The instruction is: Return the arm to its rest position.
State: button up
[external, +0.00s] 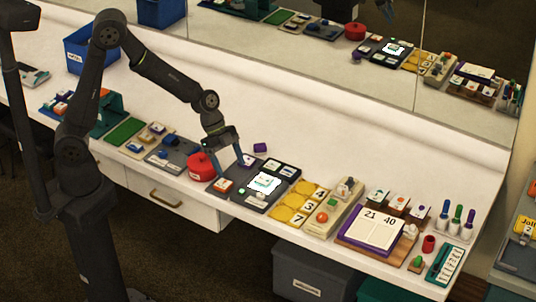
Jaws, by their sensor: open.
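My gripper (230,163) is at the end of my dark arm, low over the white counter (330,145). Its fingers are apart and I see nothing held between them. The fingertips point down beside the red round pot (202,166) and near the back left corner of the dark board with a lit screen (264,182). I cannot tell whether the fingertips touch anything. My arm reaches out and down from its upper joint at the upper left.
A small purple block (260,147) lies just behind my gripper. A yellow number board (298,203) and an open book on a stand (376,228) are to the right. A blue bin (90,50) stands at the back left. A mirror (350,60) runs behind the counter.

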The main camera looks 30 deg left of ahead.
jog(key=shift+s+a+n+t, duration=0.35)
jog(key=shift+a+n, duration=0.35)
jog(key=shift+a, duration=0.05)
jog(key=shift+s+a+n+t, duration=0.35)
jog(key=shift+a+n, duration=0.35)
jog(key=shift+a, duration=0.05)
jog(key=o, duration=0.7)
jog(key=shift+c, duration=0.2)
jog(key=w+d+r+y, duration=0.6)
jog(key=w+d+r, duration=0.2)
jog(key=w+d, duration=0.25)
jog(key=f, duration=0.9)
jog(key=shift+w+a+f, duration=0.25)
jog(key=shift+w+a, duration=0.05)
jog(key=shift+a, duration=0.05)
notch_tip(320, 180, up, 10)
